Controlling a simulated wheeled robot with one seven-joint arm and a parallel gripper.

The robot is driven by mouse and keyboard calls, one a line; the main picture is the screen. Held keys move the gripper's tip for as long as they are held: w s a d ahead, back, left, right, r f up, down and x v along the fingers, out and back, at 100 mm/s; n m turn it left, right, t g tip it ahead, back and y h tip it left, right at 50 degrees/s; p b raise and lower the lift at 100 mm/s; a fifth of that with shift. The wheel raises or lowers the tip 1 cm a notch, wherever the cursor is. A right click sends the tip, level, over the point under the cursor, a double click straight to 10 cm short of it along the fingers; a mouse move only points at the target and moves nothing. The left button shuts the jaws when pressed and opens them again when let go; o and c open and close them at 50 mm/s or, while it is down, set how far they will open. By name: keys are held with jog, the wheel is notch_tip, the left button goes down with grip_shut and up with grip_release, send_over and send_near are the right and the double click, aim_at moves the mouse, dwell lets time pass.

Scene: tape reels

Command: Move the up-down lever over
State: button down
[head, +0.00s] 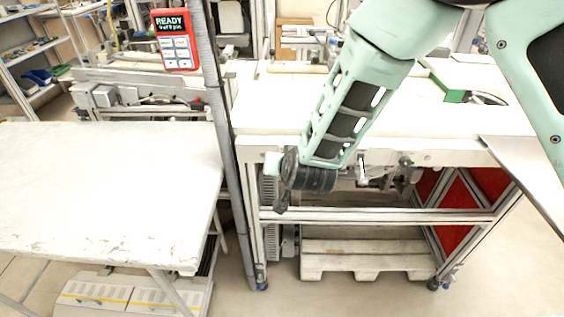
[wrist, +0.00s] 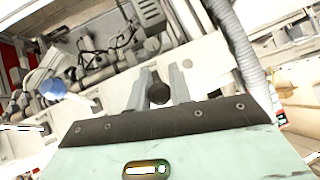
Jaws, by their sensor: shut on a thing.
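The up-down lever shows in the wrist view as a dark round knob (wrist: 158,94) between my two grey fingers. My gripper (wrist: 162,84) is shut on this knob. In the head view my gripper (head: 281,203) is at the front left of the white workbench, just below its top edge. The lever cannot be made out there, and the hand hides that spot. The lever's shaft and base are hidden in both views, so I cannot tell its tilt.
The white workbench (head: 300,105) has a metal frame and a pallet (head: 365,262) beneath. A grey upright post (head: 222,140) with a hose stands close left of my gripper. A white table (head: 100,190) is at the left. A red "READY" panel (head: 174,40) hangs above.

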jog(key=c, duration=1.3)
grip_release()
jog(key=shift+o, duration=0.2)
jog(key=v, duration=1.7)
jog(key=shift+s, duration=0.2)
jog(key=shift+d, duration=0.1)
jog(key=s+n+g+y, duration=0.2)
jog(key=s+n+g, duration=0.2)
jog(key=s+g, duration=0.3)
jog(key=s+d+r+n+g+h, duration=0.2)
jog(key=s+d+n+g+h, duration=0.1)
jog(key=s+d, duration=0.7)
jog(key=shift+n+h, duration=0.5)
jog(key=shift+h, duration=0.1)
